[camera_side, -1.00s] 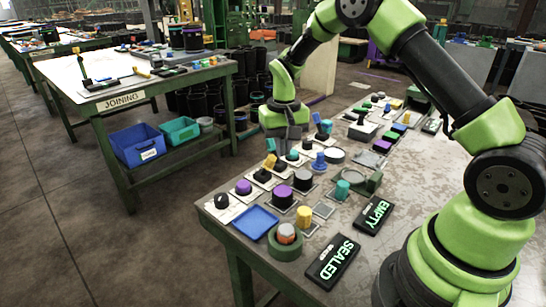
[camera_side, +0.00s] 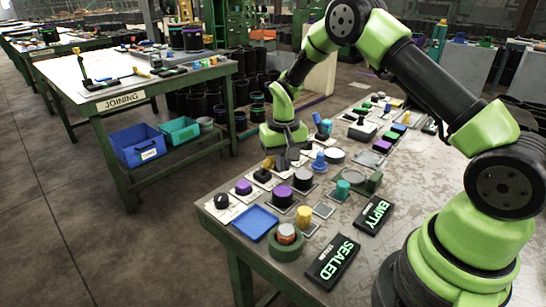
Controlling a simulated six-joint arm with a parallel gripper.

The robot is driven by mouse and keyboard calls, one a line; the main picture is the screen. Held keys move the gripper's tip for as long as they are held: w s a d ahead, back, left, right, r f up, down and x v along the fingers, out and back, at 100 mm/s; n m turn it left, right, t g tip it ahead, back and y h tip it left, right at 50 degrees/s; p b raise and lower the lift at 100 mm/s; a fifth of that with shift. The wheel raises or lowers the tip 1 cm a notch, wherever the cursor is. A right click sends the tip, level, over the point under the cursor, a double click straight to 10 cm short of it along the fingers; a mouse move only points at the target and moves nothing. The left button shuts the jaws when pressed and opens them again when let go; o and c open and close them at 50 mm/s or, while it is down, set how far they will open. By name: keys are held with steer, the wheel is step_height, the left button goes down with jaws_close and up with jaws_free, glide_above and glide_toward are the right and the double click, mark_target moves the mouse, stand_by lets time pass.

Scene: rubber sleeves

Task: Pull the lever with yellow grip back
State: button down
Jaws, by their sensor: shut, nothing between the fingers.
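The lever with the yellow grip (camera_side: 268,162) stands on a small panel along the left edge of the near table. Its grip is small in the picture, and its exact tilt is hard to tell. My gripper (camera_side: 281,166) is shut and empty, pointing down just to the right of the yellow grip. I cannot tell whether the fingers touch the lever. My gripper hides part of the row of controls behind it.
A black knob (camera_side: 262,175) and a purple button (camera_side: 243,187) sit close in front. A dark purple-topped knob (camera_side: 284,195), blue knob (camera_side: 319,160) and blue tray (camera_side: 255,222) are nearby. A lever with a blue grip (camera_side: 317,118) stands behind my gripper. Bare tabletop (camera_side: 420,190) lies to the right.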

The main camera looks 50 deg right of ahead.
steer(key=shift+w, duration=0.65)
steer(key=shift+s+f, duration=0.1)
steer(key=shift+s, duration=0.55)
stand_by(0.4)
step_height(320, 180, up, 8)
stand_by(0.8)
